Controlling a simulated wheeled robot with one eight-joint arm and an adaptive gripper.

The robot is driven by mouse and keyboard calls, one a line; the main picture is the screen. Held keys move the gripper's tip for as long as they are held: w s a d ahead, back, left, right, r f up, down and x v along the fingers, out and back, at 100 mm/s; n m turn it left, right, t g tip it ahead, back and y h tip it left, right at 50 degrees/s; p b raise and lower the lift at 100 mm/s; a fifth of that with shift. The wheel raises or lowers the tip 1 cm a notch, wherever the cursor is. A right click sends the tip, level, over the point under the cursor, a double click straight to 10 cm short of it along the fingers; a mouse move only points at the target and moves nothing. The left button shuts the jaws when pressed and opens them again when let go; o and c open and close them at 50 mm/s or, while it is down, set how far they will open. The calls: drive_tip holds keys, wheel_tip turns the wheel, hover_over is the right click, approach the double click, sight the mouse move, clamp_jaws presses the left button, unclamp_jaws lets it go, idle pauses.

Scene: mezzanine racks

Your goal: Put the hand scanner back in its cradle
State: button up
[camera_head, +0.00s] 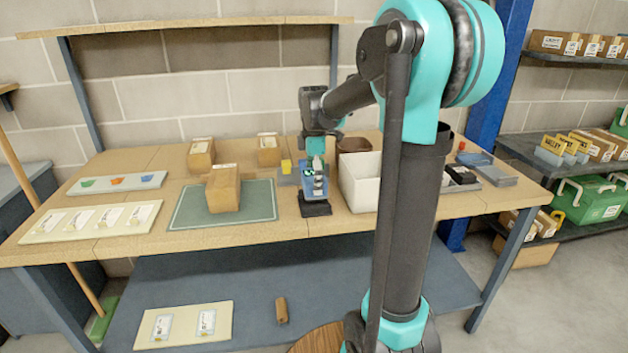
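My gripper (316,168) is over the middle of the workbench, pointing down, seen small and far off. A blue upright piece (306,184) with a black base (316,208) is right at or just below its fingers. I cannot tell whether this is the hand scanner or its cradle, or whether the fingers touch it. A small yellow item (286,166) stands on a grey block (288,180) just left of my gripper. No thing is clearly recognisable as the scanner. The fingers are too small and overlapped to tell open from shut.
A brown carton (223,188) stands on the green mat (262,198) to the left. An open white bin (358,180) and a brown bin (354,144) stand close on the right. The workbench (150,245) has free room along its front edge. My arm hides part of its right side.

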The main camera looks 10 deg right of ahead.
drive_tip(key=shift+f, duration=0.35)
idle(0.3)
drive_tip(key=shift+f, duration=0.35)
drive_tip(key=shift+f, duration=0.45)
drive_tip(key=o, duration=1)
drive_tip(key=shift+o, duration=0.2)
